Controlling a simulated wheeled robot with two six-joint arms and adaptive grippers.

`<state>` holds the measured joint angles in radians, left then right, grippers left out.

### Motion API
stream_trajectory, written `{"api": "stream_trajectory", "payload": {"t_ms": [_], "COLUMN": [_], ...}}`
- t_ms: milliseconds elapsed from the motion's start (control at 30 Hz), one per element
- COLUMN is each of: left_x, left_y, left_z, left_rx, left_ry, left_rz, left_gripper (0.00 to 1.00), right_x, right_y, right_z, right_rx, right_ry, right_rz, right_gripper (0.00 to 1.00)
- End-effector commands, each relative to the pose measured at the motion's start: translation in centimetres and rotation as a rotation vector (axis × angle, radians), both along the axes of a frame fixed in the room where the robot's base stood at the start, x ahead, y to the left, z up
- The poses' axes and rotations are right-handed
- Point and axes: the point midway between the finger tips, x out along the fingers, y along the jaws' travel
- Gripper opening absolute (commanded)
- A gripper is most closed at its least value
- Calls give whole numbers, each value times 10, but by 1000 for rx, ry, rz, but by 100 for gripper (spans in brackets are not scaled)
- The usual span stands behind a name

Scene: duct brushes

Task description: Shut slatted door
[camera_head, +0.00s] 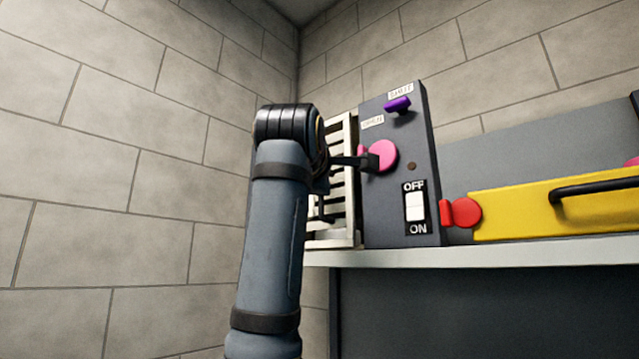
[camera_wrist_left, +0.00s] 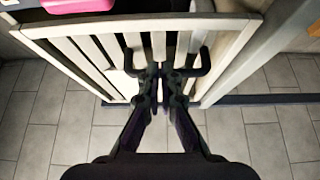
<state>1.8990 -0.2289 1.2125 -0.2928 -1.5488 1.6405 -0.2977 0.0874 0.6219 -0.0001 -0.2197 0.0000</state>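The slatted door (camera_head: 350,205) is a pale frame with several slats beside the dark panel box, partly hidden by my left arm. The slatted door (camera_wrist_left: 95,60) also fills the upper part of the left wrist view. In the left wrist view, my left gripper (camera_wrist_left: 165,72) points at the slats, its fingertips close together with a narrow gap. Dark hooked pieces (camera_wrist_left: 204,64) lie on both sides of the fingertips; I cannot tell if they are a handle or whether the fingers hold anything. In the head view the gripper is mostly hidden behind my wrist. My right gripper is out of view.
The dark box (camera_head: 390,218) carries a pink knob (camera_head: 382,155), a purple knob (camera_head: 397,104) and an OFF/ON switch (camera_head: 415,207). A yellow panel (camera_head: 540,220) with a black handle stands at right on the pale ledge (camera_head: 480,249). Block walls (camera_head: 120,200) close off the left.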

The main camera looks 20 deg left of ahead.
Motion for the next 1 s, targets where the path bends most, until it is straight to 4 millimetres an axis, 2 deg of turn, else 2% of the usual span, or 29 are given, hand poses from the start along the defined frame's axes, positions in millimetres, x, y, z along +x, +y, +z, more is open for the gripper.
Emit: {"api": "stream_trajectory", "payload": {"t_ms": [267, 567, 667, 1000], "left_x": [4, 2, -11, -97], "left_y": [-3, -3, -4, -6], "left_z": [-2, -2, -1, 2], "left_rx": [2, 3, 2, -1], "left_ry": [4, 4, 1, -9], "left_rz": [4, 2, 3, 5], "left_gripper": [0, 0, 0, 0], "right_x": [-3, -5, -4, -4], "right_y": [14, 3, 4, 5], "right_z": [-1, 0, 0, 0], "right_rx": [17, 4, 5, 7], "right_ry": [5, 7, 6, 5], "right_rz": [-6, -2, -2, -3], "right_gripper": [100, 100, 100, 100]}}
